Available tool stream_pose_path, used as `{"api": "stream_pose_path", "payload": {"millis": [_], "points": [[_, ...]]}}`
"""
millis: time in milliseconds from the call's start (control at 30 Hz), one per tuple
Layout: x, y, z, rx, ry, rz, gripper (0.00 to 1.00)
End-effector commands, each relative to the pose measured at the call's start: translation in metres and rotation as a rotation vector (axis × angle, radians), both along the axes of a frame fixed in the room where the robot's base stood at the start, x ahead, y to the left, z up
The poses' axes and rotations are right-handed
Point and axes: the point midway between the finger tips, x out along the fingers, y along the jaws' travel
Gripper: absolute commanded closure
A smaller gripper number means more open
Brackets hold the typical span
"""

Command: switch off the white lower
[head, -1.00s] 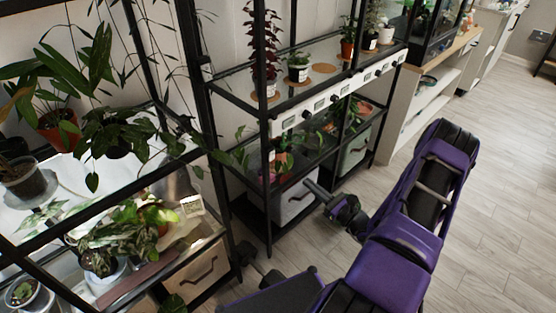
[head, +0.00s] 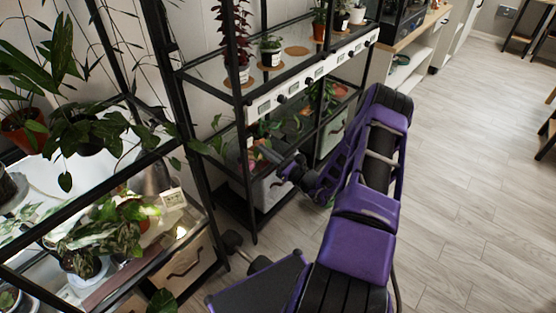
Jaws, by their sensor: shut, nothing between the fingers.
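A white control strip (head: 318,72) runs along the front edge of a glass shelf on the black rack. It carries several black knobs and small label plates. One black knob (head: 282,98) sits near its left end. No single part marked as the white lower can be made out. My gripper (head: 264,153) is shut and empty. The fingertips are small and dark, and my wrist partly hides the lower shelf.
Potted plants stand on the glass shelf above the strip, including a dark red one (head: 236,45) and a small green one (head: 270,49). A black rack post (head: 243,140) stands left of my gripper. The wooden floor (head: 470,160) at right is clear.

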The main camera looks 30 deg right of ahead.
Motion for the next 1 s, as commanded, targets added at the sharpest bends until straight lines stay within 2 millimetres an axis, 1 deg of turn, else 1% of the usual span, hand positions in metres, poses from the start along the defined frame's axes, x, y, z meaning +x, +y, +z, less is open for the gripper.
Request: {"api": "stream_pose_path", "payload": {"millis": [33,100,200,300,633,733,1000], "points": [[0.008,0.004,0.001,0.000,-0.002,0.002,1.00],[0.017,0.007,0.003,0.000,-0.002,0.002,1.00],[0.025,0.009,0.004,-0.002,-0.002,0.001,1.00],[0.029,0.011,0.004,-0.001,0.000,0.001,1.00],[0.030,0.011,0.004,-0.001,-0.001,0.000,1.00],[0.035,0.012,0.006,0.000,-0.002,-0.001,1.00],[0.036,0.012,0.008,-0.001,-0.003,0.000,1.00]]}}
